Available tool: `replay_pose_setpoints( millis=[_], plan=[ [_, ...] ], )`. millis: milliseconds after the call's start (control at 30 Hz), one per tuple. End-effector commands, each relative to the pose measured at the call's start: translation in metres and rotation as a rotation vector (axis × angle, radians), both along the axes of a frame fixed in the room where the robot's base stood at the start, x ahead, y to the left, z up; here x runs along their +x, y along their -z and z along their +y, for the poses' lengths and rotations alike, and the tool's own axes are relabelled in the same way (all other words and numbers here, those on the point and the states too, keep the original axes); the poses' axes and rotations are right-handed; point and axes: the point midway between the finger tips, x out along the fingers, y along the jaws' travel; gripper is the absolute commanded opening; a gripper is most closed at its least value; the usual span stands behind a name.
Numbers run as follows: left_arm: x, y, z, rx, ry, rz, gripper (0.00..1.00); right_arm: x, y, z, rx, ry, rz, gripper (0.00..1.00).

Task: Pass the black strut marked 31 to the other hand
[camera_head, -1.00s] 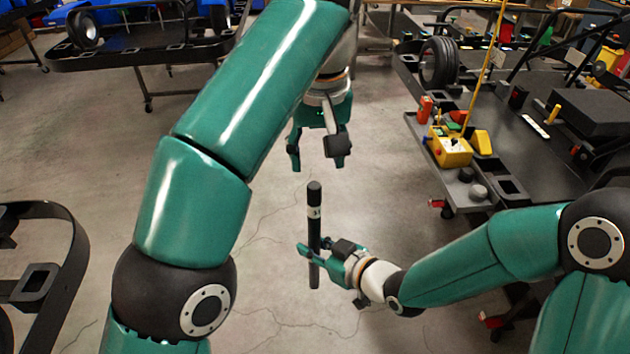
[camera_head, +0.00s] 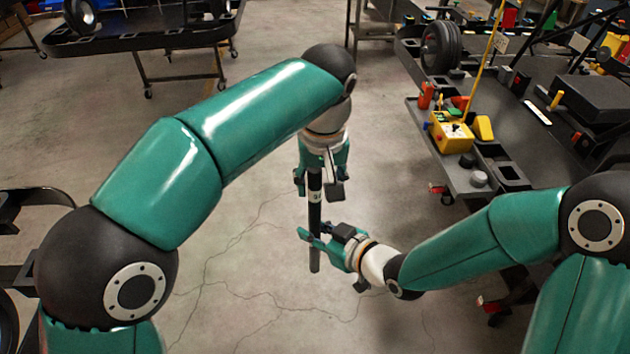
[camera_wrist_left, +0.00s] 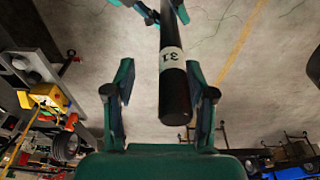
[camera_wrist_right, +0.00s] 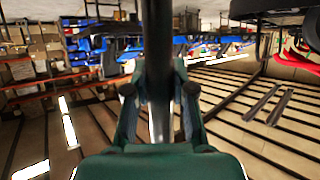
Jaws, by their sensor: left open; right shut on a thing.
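The black strut (camera_head: 315,214) stands upright in the head view, with a white label band near its upper end. In the left wrist view the strut (camera_wrist_left: 173,88) shows the number 31 on its white band. My right gripper (camera_head: 314,240) is shut on the strut's lower part. In the right wrist view the strut (camera_wrist_right: 158,60) runs up between the right fingers. My left gripper (camera_head: 317,190) is above, pointing down, with its open fingers on either side of the strut's top end. In the left wrist view both left fingers (camera_wrist_left: 165,95) appear apart from the strut.
A dark kart stand (camera_head: 475,185) stands at the right, carrying a yellow box (camera_head: 450,138), a tyre (camera_head: 438,54) and small parts. Another stand (camera_head: 140,42) is at the back left. Dark frame parts show at the left edge. The floor around the strut is clear.

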Motion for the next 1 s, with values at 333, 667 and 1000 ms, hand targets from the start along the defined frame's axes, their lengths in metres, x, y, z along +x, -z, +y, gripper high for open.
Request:
replay_pose_setpoints(
  millis=[333, 667, 1000],
  plan=[
    [0.0002, 0.0008, 0.0001, 0.001, 0.000, 0.001, 0.40, 0.0005, -0.0011, -0.0001, 0.001, 0.001, -0.003, 0.00],
    [-0.0004, 0.0010, -0.0021, -0.004, 0.002, 0.002, 0.00, 0.0000, -0.0017, 0.0013, -0.001, -0.005, -0.007, 0.00],
    [0.0000, 0.0000, -0.0019, -0.005, 0.002, -0.001, 0.00, -0.0002, -0.0011, 0.0010, 0.000, -0.003, -0.004, 0.54]
  ],
)
